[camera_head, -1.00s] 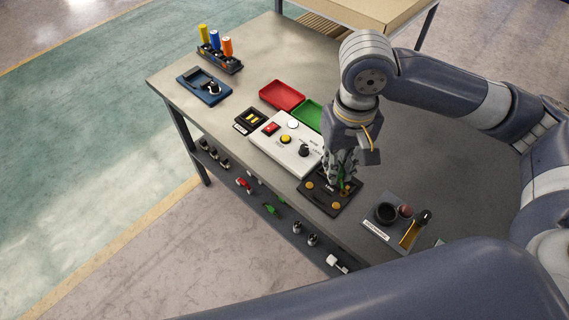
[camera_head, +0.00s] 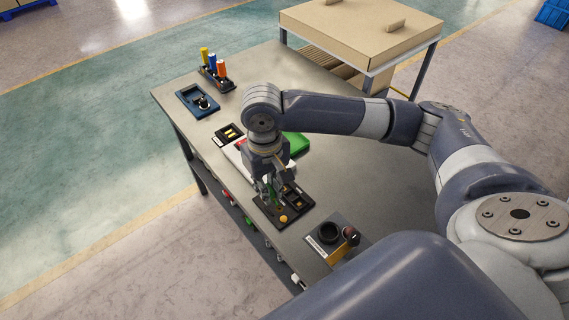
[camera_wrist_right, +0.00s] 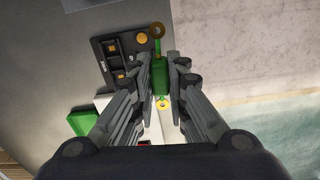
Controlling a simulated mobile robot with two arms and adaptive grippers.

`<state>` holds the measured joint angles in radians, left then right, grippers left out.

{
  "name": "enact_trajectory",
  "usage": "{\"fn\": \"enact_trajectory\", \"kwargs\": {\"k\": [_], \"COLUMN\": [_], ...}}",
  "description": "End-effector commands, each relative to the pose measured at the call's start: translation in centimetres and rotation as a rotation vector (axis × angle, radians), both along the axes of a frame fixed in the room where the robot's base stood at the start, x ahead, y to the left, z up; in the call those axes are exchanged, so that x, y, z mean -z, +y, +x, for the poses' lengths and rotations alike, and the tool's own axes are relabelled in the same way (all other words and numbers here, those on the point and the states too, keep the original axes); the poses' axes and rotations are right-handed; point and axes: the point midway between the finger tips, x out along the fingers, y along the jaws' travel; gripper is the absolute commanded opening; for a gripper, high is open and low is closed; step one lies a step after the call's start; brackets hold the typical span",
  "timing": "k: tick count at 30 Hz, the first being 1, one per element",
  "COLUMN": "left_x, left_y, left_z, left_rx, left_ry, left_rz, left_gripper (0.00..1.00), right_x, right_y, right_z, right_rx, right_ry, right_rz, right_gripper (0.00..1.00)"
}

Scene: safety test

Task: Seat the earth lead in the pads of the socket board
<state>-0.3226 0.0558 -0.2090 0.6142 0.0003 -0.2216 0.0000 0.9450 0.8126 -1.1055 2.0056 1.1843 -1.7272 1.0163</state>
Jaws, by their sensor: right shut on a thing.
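The earth lead (camera_wrist_right: 160,76) has a green body with a brass-coloured end on each side. My right gripper (camera_wrist_right: 160,80) is shut on the green body, one finger on each side. In the head view the right gripper (camera_head: 267,193) is at the left part of the black socket board (camera_head: 297,210), and the lead is mostly hidden there. The board also shows in the wrist view (camera_wrist_right: 107,44), with dark sockets and a round yellow pad (camera_wrist_right: 142,40) beside the lead's far end. Whether the lead touches the board cannot be told. My left gripper is not in view.
A white button panel (camera_head: 238,157) and a green tray (camera_head: 297,144) lie behind the gripper. A grey holder with a black ring (camera_head: 329,232) stands right of the board. Coloured cylinders (camera_head: 213,68) stand at the far left. The table's right side (camera_head: 385,190) is bare.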

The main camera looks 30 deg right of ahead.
Motion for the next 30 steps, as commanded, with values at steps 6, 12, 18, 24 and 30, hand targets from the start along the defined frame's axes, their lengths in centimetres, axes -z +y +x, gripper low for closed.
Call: {"fn": "enact_trajectory", "kwargs": {"k": [6, 12, 18, 24, 30], "left_x": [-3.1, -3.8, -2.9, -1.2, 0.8], "left_y": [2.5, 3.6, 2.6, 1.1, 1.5], "left_z": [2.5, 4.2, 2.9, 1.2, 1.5], "left_rx": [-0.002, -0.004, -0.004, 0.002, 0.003], "left_ry": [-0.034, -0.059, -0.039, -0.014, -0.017], "left_rz": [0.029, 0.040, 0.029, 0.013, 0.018], "left_gripper": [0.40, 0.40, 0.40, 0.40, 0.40], "right_x": [4.1, 6.5, 7.3, 8.4, 9.8], "right_y": [-2.0, -3.2, -3.3, -3.3, -3.3], "right_z": [2.5, 3.2, 3.3, 3.3, 3.3], "right_rx": [-0.052, -0.089, -0.094, -0.094, -0.094], "right_ry": [0.007, 0.002, -0.001, -0.002, 0.000], "right_rz": [-0.002, 0.000, 0.001, 0.000, 0.000], "right_gripper": [0.00, 0.00, 0.00, 0.00, 0.00]}}
